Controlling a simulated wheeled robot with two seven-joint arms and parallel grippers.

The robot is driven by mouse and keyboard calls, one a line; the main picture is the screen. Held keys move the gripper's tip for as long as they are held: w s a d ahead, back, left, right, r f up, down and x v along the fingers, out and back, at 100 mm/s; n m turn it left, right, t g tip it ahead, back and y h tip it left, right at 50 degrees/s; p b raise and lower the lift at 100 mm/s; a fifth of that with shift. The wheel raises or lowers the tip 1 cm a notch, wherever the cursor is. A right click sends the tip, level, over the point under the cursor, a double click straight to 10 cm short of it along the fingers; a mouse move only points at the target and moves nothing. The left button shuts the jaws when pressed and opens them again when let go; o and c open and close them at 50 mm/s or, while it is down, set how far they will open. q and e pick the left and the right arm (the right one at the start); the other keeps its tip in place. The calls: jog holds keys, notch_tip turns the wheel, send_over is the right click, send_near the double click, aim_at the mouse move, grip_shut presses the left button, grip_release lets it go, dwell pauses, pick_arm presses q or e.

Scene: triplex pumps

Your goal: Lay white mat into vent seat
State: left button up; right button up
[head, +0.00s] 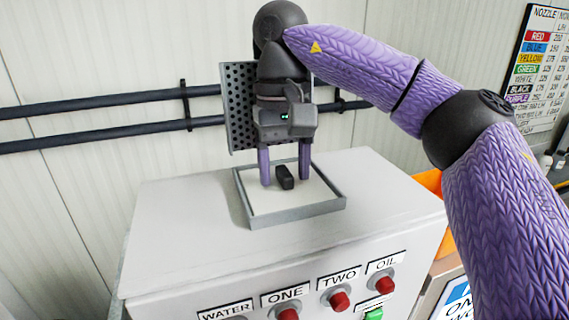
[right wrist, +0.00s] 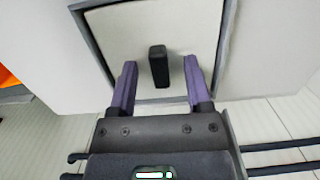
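The white mat (head: 262,201) with a black upright grip block (head: 285,177) lies inside a grey square frame (head: 300,216), which appears to be the vent seat, on top of the cabinet. The mat (right wrist: 118,32) looks flat within the frame walls (right wrist: 228,35) in the right wrist view. My right gripper (head: 286,182) is open, pointing down, with its two purple fingers on either side of the block. In the right wrist view, gaps show between the block (right wrist: 158,66) and both fingers (right wrist: 160,66). My left gripper is not in view.
The pale cabinet (head: 190,235) has a broad clear top around the frame and labelled red buttons (head: 340,299) on its front. A perforated panel (head: 238,110) and dark pipes (head: 110,103) are behind. A nozzle chart (head: 540,65) hangs at right.

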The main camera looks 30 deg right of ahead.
aim_at(283, 166)
jog(key=shift+r, duration=0.1)
jog(key=r+p, duration=0.1)
jog(key=r, duration=0.1)
jog(key=r+p, duration=0.2)
jog(key=r, duration=0.1)
jog(key=w+r+p, duration=0.1)
jog(key=r, duration=0.2)
jog(key=shift+d+r+p, duration=0.15)
jog(key=shift+p, duration=0.2)
jog(key=shift+r, duration=0.25)
jog(key=shift+d+r+b, duration=0.1)
jog(key=shift+r+b, duration=0.2)
jog(key=shift+r, duration=0.1)
